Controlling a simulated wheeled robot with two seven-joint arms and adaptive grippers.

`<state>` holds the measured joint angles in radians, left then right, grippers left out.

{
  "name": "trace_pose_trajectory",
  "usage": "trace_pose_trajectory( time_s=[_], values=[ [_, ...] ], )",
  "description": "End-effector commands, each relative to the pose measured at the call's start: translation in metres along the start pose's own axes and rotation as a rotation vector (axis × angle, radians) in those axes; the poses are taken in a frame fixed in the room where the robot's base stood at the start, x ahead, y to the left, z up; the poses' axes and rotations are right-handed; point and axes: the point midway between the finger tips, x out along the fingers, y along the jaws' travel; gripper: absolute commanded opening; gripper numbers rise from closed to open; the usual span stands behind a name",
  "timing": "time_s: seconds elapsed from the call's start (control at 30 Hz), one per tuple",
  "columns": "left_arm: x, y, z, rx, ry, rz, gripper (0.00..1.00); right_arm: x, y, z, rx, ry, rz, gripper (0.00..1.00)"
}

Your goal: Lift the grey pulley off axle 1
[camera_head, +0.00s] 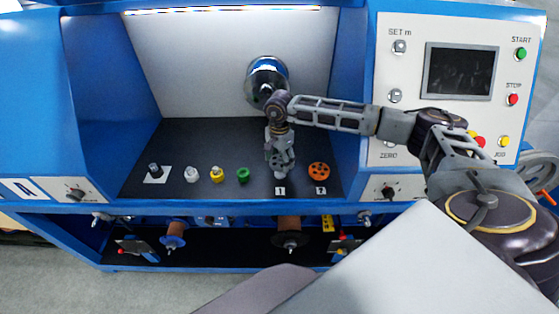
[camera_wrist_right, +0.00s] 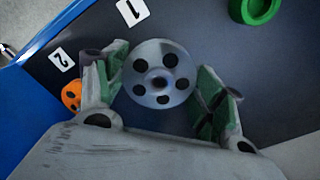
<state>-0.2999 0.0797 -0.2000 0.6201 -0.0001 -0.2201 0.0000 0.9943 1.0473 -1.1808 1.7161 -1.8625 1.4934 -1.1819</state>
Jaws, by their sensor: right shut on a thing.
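The grey pulley (camera_wrist_right: 158,76), a disc with several dark round holes and a central hub, shows in the right wrist view between the two green-padded fingers of my right gripper (camera_wrist_right: 156,88). The gripper is shut on it. In the head view my right gripper (camera_head: 280,165) points down over the dark shelf, just behind the label 1 (camera_head: 280,191), and mostly hides the grey pulley. Axle 1 is hidden under the pulley and gripper, so I cannot tell whether the pulley is on it or clear of it. My left gripper is not in view.
An orange pulley (camera_head: 319,170) stands close on the right, by label 2 (camera_head: 321,190). A green pulley (camera_head: 243,175), a yellow one (camera_head: 217,174) and a white one (camera_head: 190,174) stand to the left. A control panel (camera_head: 458,80) is at the right.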

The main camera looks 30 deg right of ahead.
Motion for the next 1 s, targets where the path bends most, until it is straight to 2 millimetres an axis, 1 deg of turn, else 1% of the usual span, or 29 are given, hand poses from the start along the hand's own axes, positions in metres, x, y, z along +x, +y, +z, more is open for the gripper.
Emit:
trace_pose_trajectory(
  time_s=[0.23,0.73,1.0],
  values=[
    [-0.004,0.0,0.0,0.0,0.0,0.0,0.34,-0.008,0.0,0.0,0.0,0.0,-0.002,0.4],
    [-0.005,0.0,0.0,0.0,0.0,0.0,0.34,-0.01,0.0,0.0,0.0,0.0,-0.001,0.4],
    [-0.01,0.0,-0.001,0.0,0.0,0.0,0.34,-0.022,0.0,0.0,0.001,0.0,-0.001,0.4]
  ],
)
